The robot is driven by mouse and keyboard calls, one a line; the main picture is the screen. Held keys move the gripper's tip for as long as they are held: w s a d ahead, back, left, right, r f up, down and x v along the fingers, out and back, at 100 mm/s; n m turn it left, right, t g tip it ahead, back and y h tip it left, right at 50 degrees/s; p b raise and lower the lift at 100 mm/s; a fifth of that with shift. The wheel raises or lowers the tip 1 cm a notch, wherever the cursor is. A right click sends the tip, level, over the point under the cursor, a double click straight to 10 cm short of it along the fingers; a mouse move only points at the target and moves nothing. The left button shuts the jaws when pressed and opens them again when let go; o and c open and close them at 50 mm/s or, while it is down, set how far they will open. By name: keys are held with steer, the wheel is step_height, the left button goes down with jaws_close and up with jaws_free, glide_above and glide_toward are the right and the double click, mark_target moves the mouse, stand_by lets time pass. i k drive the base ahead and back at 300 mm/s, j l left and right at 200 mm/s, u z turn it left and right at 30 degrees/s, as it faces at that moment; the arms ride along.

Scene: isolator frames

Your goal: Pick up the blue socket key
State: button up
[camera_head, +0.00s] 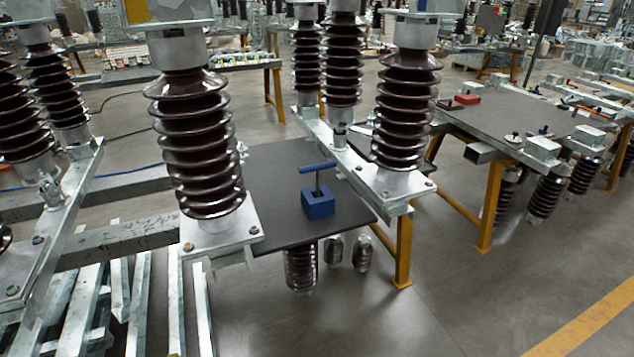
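A blue socket key (317,167) with a T-shaped top stands upright. Its dark shaft goes down into a blue block (318,203). The block rests on a dark grey table top (275,165) between brown ribbed insulators. How deep the shaft sits in the block is hidden. My gripper does not show in the head camera view.
A large brown insulator (196,145) stands left of the key, and another (405,110) stands to the right on a metal beam (350,160). Open floor (480,300) lies at the front right.

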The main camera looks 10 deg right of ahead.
mark_target(306, 169)
steer(key=i+l+z, duration=0.1)
steer(key=i+l, duration=0.8)
steer(key=i, duration=0.05)
